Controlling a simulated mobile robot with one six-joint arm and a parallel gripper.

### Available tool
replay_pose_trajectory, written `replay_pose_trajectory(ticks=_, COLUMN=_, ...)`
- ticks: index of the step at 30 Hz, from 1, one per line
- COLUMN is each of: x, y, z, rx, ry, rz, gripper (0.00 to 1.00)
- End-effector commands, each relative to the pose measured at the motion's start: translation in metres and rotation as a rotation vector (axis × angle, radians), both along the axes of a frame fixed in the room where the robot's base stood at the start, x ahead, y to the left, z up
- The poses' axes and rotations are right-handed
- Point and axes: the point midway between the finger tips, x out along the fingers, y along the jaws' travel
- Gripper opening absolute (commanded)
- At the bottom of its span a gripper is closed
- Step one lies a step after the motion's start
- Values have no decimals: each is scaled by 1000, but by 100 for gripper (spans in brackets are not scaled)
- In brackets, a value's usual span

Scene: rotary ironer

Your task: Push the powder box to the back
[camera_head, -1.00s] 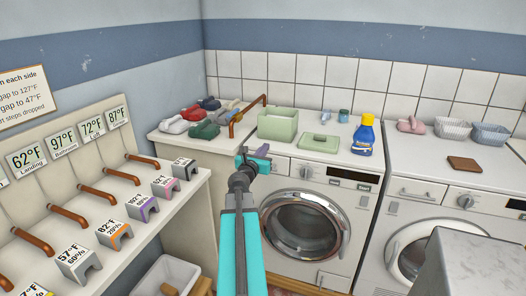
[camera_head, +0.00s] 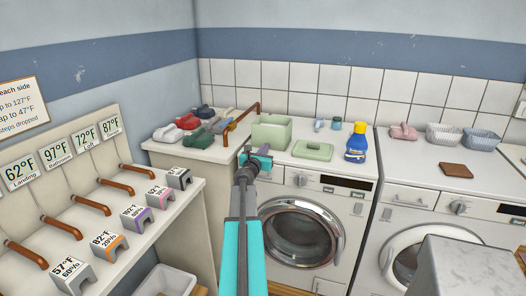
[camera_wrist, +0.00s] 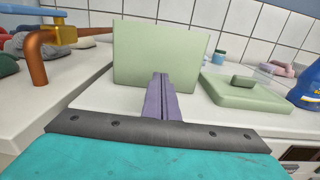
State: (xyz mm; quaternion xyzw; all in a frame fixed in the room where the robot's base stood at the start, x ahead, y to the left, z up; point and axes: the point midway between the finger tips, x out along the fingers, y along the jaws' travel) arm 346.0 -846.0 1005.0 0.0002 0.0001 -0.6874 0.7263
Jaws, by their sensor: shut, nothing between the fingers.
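The powder box looks to be the pale green open-topped box (camera_head: 270,133) on top of the left washing machine, near its left end. A matching green lid (camera_head: 312,151) with a raised handle lies flat to its right. My gripper (camera_head: 262,152) is just in front of the box, above the machine's front edge. In the wrist view its purple fingers (camera_wrist: 161,84) are shut together with nothing between them. They point at the lower middle of the box's front wall (camera_wrist: 160,50). I cannot tell whether the tips touch it. The box's inside is hidden in the wrist view.
A copper pipe (camera_head: 243,117) stands left of the box, beside several clogs (camera_head: 188,122). A blue bottle with a yellow cap (camera_head: 356,144) stands right of the lid.

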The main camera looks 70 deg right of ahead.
Motion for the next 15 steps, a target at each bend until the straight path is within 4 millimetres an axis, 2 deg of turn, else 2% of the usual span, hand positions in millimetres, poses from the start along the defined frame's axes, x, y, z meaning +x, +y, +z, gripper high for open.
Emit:
replay_pose_trajectory(ticks=6, x=1, y=-17, z=1, rx=0, ry=0, rz=0, gripper=0)
replay_pose_trajectory(ticks=15, x=2, y=-22, z=0, rx=0, ry=0, rz=1, gripper=0)
